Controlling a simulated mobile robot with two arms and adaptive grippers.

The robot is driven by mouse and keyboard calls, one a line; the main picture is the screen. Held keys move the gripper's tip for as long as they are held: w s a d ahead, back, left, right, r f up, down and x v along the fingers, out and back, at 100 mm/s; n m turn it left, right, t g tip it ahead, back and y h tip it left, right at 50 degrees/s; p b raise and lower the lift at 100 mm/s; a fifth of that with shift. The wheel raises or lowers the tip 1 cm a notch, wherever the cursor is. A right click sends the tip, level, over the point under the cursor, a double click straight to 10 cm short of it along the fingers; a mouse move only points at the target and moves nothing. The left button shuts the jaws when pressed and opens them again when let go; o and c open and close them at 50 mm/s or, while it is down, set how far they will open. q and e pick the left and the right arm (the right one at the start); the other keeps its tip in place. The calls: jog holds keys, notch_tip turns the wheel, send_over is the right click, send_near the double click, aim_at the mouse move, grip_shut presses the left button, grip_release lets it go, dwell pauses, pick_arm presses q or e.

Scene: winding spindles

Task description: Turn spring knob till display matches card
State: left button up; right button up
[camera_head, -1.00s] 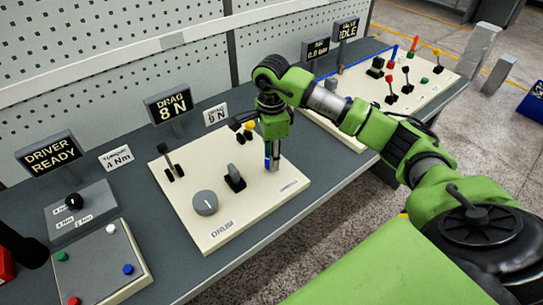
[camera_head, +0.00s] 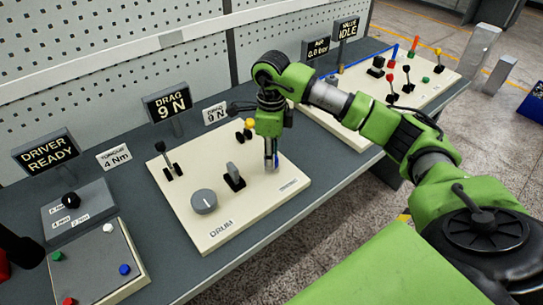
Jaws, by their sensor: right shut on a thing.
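The drag display (camera_head: 167,103) stands behind the drum panel and reads "DRAG 9 N". The white card (camera_head: 215,113) to its right also reads "DRAG 9 N". My right gripper (camera_head: 272,166) points down at the right part of the cream drum panel (camera_head: 225,234). It is shut on the spring knob, which the fingers mostly hide; a bit of blue shows at the fingertips. My left gripper is not in view.
A grey round dial (camera_head: 204,201) and a grey lever (camera_head: 234,177) stand left of the gripper. Black levers (camera_head: 167,162) and a yellow-topped one (camera_head: 249,123) are behind. A button box (camera_head: 100,265) is at lower left. Another control panel (camera_head: 425,80) lies at right.

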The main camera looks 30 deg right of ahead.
jog(key=shift+m, duration=0.4)
jog(key=o, duration=1.1)
jog(key=shift+r, duration=0.15)
notch_tip(320, 180, up, 12)
jog(key=shift+f, duration=0.15)
